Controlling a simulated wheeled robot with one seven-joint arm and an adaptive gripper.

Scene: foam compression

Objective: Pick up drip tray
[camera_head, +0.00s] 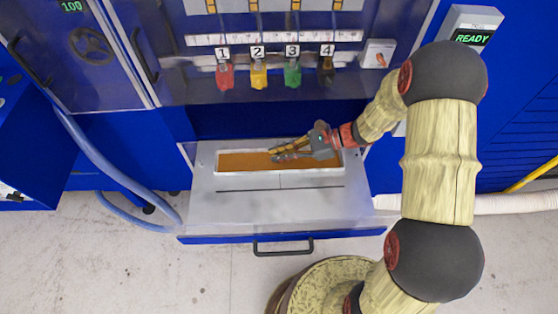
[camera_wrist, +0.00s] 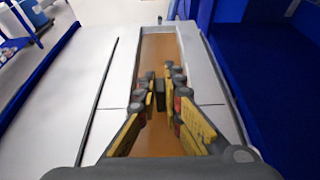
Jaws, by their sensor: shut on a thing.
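The drip tray (camera_head: 238,161) is a long, narrow tray with a pale rim and an orange-brown inside, set in the grey metal ledge at the front of the blue machine. It also shows in the wrist view (camera_wrist: 158,48), running away from the camera. My gripper (camera_head: 273,154) reaches in from the right, low over the tray, its fingers pointing left. In the wrist view the yellow-and-black fingers (camera_wrist: 160,88) come close together, with a small dark piece between their tips. They are shut on the tray; the exact contact is hard to see. The tray looks level in the ledge.
Above hang several coloured, numbered nozzles, such as the red one (camera_head: 225,76), under a clear panel. The ledge (camera_head: 240,205) has a black handle (camera_head: 283,247) at its front. A blue hose (camera_head: 110,165) runs at left. The READY display (camera_head: 472,37) is at right.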

